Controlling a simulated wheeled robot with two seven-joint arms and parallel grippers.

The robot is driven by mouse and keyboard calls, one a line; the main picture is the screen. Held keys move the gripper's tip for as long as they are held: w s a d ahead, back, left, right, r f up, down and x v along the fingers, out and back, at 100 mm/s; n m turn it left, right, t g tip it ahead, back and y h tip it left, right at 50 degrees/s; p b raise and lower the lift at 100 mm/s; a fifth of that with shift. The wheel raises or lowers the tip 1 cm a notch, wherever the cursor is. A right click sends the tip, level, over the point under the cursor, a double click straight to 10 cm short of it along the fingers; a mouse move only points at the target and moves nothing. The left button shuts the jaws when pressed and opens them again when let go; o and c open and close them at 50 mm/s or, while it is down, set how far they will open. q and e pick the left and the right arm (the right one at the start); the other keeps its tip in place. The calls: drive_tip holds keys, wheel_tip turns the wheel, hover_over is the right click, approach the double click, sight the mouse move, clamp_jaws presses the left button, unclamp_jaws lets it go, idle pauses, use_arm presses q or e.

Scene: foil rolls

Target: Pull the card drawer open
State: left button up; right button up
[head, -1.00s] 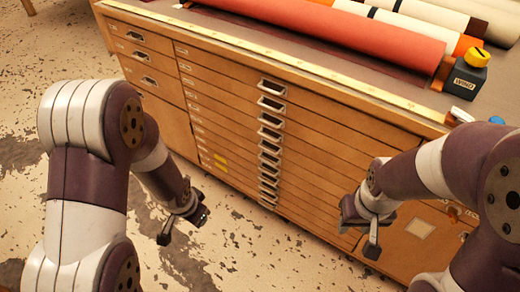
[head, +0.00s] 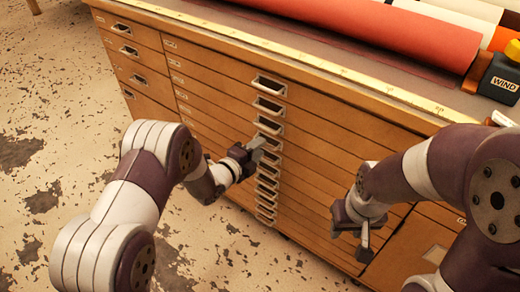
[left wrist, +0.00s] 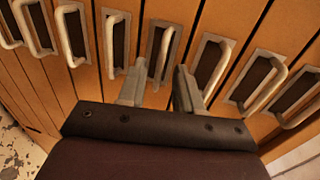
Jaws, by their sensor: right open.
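The wooden cabinet (head: 330,130) has a central column of shallow drawers with metal pull handles, all of which look closed. I cannot tell which one is the card drawer. My left gripper (head: 257,150) is at the handle column, in front of the middle handles. In the left wrist view, its two fingers (left wrist: 160,82) are apart, one on each side of a drawer handle (left wrist: 158,52). Whether they touch it is unclear. My right gripper (head: 362,236) is open and empty in front of the cabinet's right part, away from the handles.
A red roll (head: 400,25) lies on the cabinet top, with paler rolls behind it. A dark block marked WIND (head: 500,78) stands at the right. A yellow measuring strip (head: 300,57) runs along the front edge. The worn floor (head: 60,165) at left is clear.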

use_arm(q)
drive_tip(key=shift+x, duration=0.9)
clamp_jaws()
idle(0.8)
